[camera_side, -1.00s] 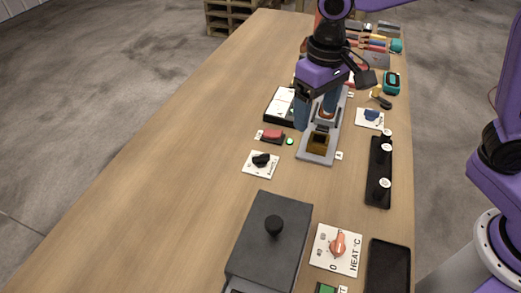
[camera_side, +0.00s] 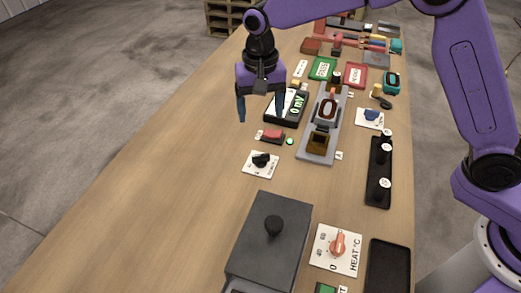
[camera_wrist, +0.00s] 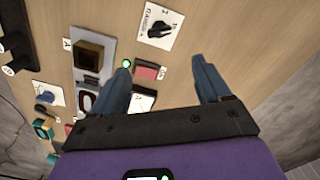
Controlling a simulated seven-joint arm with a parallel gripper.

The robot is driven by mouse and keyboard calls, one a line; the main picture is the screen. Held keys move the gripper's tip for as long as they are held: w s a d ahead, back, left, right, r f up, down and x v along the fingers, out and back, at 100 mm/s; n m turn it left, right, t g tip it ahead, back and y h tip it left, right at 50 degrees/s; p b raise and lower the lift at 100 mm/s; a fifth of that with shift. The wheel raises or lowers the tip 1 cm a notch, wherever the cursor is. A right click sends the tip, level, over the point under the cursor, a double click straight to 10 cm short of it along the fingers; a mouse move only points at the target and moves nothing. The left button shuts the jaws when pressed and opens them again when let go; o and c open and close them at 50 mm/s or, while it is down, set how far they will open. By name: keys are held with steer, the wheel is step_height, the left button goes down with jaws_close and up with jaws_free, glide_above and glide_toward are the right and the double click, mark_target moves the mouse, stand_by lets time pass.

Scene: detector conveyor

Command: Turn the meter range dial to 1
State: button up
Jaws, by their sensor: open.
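The range dial is a black knob (camera_side: 261,160) on a white plate (camera_side: 249,171), left of the conveyor. In the wrist view the knob (camera_wrist: 159,29) lies beyond my fingertips, on a plate with small lettering; its exact setting is too small to read. The black meter (camera_side: 272,109) has a white face and a green "0 mV" readout; in the wrist view my left finger partly hides it. My gripper (camera_side: 261,112) is open and empty, pointing down above the table just left of the meter, apart from the dial. Its two fingers (camera_wrist: 163,72) also show in the wrist view.
A red button (camera_side: 272,134) and a green light (camera_side: 290,141) sit between meter and dial. The grey conveyor (camera_side: 315,157) stands to the right. A dark box (camera_side: 263,235) with a round knob is nearer the camera. The table's left side is clear.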

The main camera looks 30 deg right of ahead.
mark_target(261, 159)
step_height(261, 159, down, 14)
steer(key=shift+r, duration=0.1)
stand_by(0.4)
steer(key=c, duration=1.1)
